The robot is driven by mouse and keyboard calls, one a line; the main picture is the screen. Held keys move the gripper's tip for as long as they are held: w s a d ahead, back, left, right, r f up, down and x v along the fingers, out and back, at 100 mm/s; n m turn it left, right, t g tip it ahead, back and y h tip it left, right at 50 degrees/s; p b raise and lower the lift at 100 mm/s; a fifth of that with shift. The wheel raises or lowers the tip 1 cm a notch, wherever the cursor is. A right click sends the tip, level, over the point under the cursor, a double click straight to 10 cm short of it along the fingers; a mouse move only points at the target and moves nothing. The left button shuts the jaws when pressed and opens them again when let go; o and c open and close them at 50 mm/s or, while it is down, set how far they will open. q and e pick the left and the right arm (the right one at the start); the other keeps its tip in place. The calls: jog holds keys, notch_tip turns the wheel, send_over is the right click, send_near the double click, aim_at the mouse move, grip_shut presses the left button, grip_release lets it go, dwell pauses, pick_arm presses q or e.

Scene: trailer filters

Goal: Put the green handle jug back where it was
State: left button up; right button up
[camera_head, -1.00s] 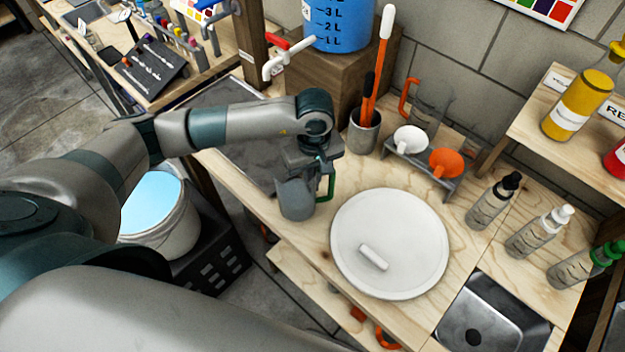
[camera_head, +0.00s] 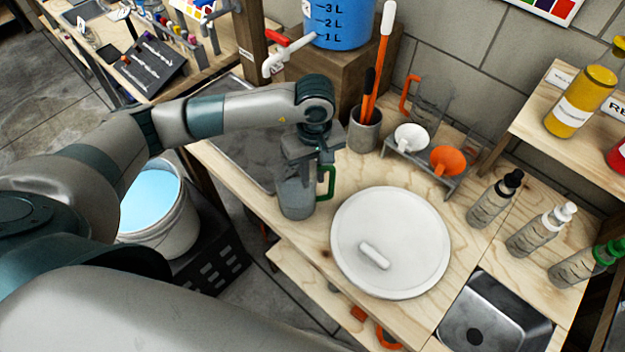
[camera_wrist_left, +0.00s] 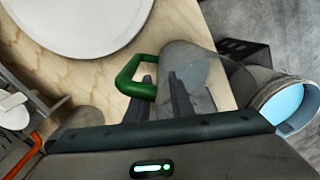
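The green handle jug (camera_head: 296,198) is a clear grey jug with a green handle (camera_head: 325,184). It is near the left edge of the wooden bench, left of the round white lid, and looks close to upright. I cannot tell whether its base touches the bench. My left gripper (camera_head: 312,160) comes from above, at the jug's rim on the handle side. In the left wrist view the jug (camera_wrist_left: 196,62) and its handle (camera_wrist_left: 128,72) show at the fingers (camera_wrist_left: 163,97), which look closed on the jug beside the handle. My right gripper is not in view.
The round white lid (camera_head: 405,230) lies right of the jug. Behind stand a grey cup with orange sticks (camera_head: 364,133), a rack with funnels (camera_head: 425,165) and an orange-handled jug (camera_head: 430,98). A bucket of blue liquid (camera_head: 165,235) is below left. Several bottles (camera_head: 495,200) stand at right.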

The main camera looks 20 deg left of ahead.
pick_arm(q)
notch_tip(320, 180, up, 8)
jog(key=b, duration=0.3)
jog(key=shift+w+r, duration=0.1)
jog(key=shift+r, duration=0.75)
jog(key=shift+r, duration=0.1)
dwell(0.9)
